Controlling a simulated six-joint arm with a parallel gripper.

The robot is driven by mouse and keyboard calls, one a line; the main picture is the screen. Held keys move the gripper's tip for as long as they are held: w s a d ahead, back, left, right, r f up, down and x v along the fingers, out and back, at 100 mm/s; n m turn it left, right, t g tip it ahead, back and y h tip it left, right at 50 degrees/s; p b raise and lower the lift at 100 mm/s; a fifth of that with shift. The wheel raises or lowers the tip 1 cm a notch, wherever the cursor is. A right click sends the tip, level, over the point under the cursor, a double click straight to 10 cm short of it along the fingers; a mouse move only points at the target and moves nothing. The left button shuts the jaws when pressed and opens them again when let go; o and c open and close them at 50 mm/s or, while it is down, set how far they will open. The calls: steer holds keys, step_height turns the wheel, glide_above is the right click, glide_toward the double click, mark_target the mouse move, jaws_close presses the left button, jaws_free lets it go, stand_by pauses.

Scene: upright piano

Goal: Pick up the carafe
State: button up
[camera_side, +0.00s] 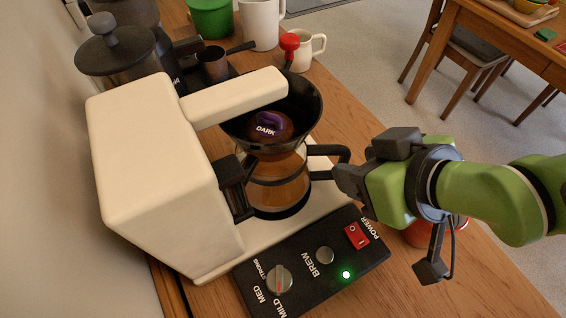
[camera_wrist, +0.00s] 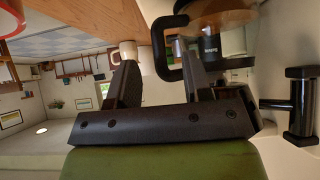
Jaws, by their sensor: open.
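The carafe (camera_side: 277,190) is glass with a black band and amber-brown contents. It stands on the base of the cream coffee maker (camera_side: 150,170), under the black filter funnel (camera_side: 300,105). Its black handle (camera_side: 343,153) points right, towards my gripper (camera_side: 345,182). My gripper is open, with its fingertips at the handle in the side view. In the wrist view, the handle (camera_wrist: 160,62) shows between and beyond the two spread fingers (camera_wrist: 160,75). The carafe (camera_wrist: 212,38) is partly cut off at the top there. I cannot tell whether the fingers touch the handle.
A black control panel (camera_side: 300,275) with a red power switch and lit green light lies in front of the carafe. A cream mug (camera_side: 302,52), a white mug (camera_side: 258,25) and a green container (camera_side: 211,18) stand behind. A reddish object (camera_side: 416,236) is partly hidden below my wrist.

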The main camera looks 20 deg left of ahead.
steer(key=shift+x, duration=2.4)
jaws_close()
